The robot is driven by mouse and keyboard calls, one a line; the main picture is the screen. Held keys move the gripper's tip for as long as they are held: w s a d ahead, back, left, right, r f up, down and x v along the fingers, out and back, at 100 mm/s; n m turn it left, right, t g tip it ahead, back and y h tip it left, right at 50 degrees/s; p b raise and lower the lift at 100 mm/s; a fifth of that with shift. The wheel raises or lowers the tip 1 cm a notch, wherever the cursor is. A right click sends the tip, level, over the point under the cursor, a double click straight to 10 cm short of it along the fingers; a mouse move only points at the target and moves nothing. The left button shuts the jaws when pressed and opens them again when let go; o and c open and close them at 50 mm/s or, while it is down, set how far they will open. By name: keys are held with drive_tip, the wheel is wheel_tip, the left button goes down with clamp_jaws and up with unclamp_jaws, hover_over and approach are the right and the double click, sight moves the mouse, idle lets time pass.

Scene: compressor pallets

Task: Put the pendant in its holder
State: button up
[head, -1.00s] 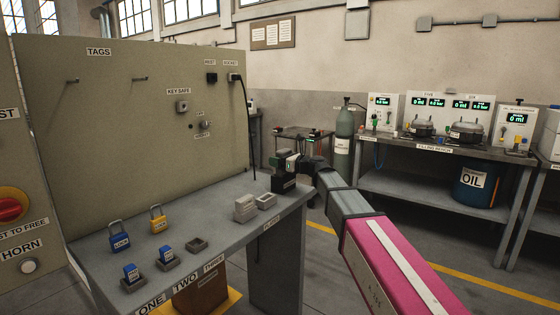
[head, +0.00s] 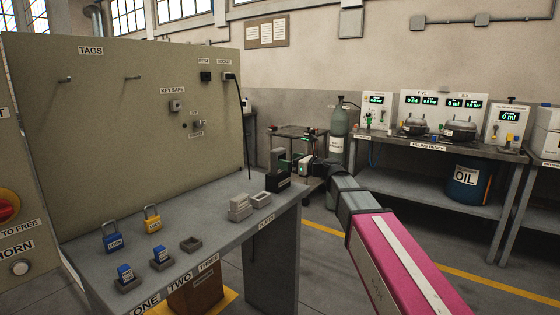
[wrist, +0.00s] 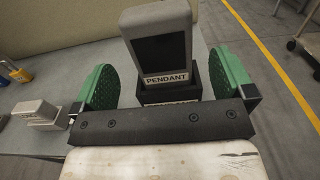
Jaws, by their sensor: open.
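The pendant (wrist: 158,45) is a grey handset with a dark face and a PENDANT label. It stands upright in its black holder (wrist: 195,82), with its lower end inside. In the head view the pendant (head: 277,158) rises from the holder (head: 284,182) at the far right end of the bench. My gripper (wrist: 163,84) is open. In the wrist view its green pads lie to either side of the pendant, with gaps between them and it. In the head view my gripper (head: 293,161) is just right of the pendant.
The grey bench (head: 215,225) carries grey blocks (head: 240,208), an empty tray (head: 261,199), blue padlocks (head: 113,237) and a yellow padlock (head: 152,219). The tag panel (head: 120,130) stands behind it. Open floor lies to the right, before the filling bench (head: 420,190).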

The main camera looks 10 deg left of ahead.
drive_tip(key=s+d+f+n+g+h, duration=0.1)
drive_tip(key=s+d+f+n+h, duration=0.25)
drive_tip(key=d+f, duration=0.35)
drive_tip(key=s+d+f+n+g+h, duration=0.15)
drive_tip(key=d+f+n, duration=0.3)
drive_tip(key=f, duration=0.55)
drive_tip(key=s+d+f+n+g+h, duration=0.1)
drive_tip(key=s+d+f+n+h, duration=0.2)
drive_tip(key=d+f, duration=0.45)
drive_tip(key=s+d+f+n+g+h, duration=0.1)
drive_tip(key=s+d+f+n+h, duration=0.3)
drive_tip(key=s+d+f, duration=0.3)
drive_tip(key=s+d+f+n+g+h, duration=0.2)
drive_tip(key=s+d+f+n+h, duration=0.2)
drive_tip(key=d+f, duration=0.5)
drive_tip(key=s+d+n, duration=0.2)
drive_tip(key=n, duration=0.1)
drive_tip(key=shift+s+d+n+h, duration=0.2)
drive_tip(key=shift+s+n+h, duration=0.1)
drive_tip(key=shift+s, duration=0.1)
drive_tip(key=shift+f+g, duration=0.1)
drive_tip(key=shift+g, duration=0.15)
